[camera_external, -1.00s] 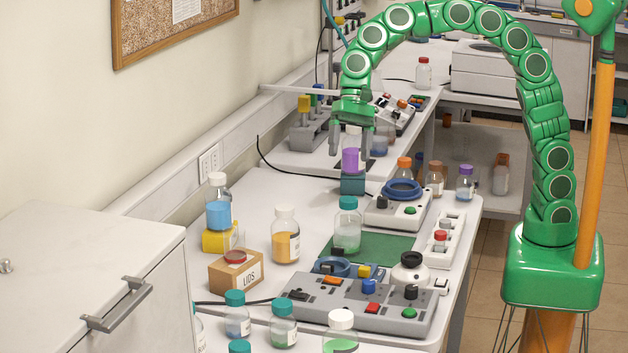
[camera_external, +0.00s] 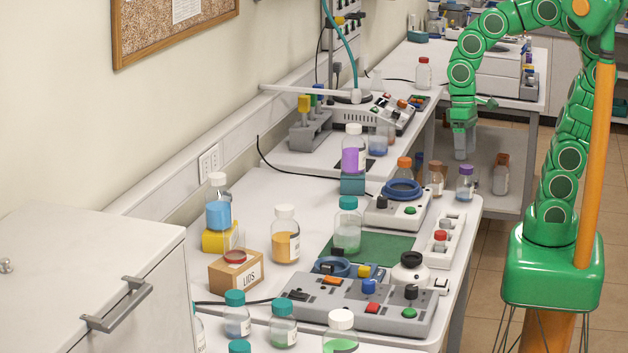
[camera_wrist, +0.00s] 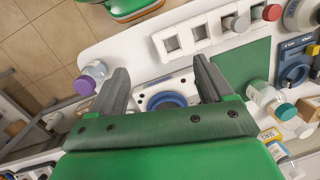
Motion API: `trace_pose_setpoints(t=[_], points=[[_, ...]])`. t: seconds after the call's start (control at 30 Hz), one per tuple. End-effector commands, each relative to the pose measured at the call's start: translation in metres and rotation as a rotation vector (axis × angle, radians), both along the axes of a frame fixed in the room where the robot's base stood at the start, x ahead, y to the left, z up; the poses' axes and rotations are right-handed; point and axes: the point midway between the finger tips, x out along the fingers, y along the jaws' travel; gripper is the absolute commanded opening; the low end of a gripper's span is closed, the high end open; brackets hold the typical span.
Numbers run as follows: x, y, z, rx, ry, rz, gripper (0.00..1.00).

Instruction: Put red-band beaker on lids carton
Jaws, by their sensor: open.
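The lids carton (camera_external: 237,276) is a small brown box with a LIDS label on the bench in the external view. A clear glass beaker with a red band (camera_external: 235,257) appears to stand upright on its top; its glass is faint against the background. My gripper (camera_external: 464,150) points down at the upper right, beyond the bench's right edge and far from the carton. In the wrist view my gripper (camera_wrist: 167,85) is open, with nothing between its fingers. I cannot make out the beaker in the wrist view.
A blue bottle on a yellow block (camera_external: 220,240) stands behind the carton, and an orange-filled bottle (camera_external: 285,246) stands right of it. A grey control panel (camera_external: 330,300) and several teal-capped bottles are in front. A purple-filled bottle (camera_external: 353,160) stands farther back.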

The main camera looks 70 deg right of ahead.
Motion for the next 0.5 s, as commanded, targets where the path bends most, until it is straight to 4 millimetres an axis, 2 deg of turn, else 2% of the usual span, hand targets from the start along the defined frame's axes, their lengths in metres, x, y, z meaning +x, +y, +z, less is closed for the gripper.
trace_pose_setpoints(t=[0.1, 0.3, 0.5], points=[[-0.035, -0.021, -0.009, -0.035, 0.006, 0.062, 0.8], [-0.077, -0.046, -0.021, -0.076, 0.022, 0.147, 0.8], [-0.093, -0.055, -0.026, -0.088, 0.03, 0.181, 0.8]])
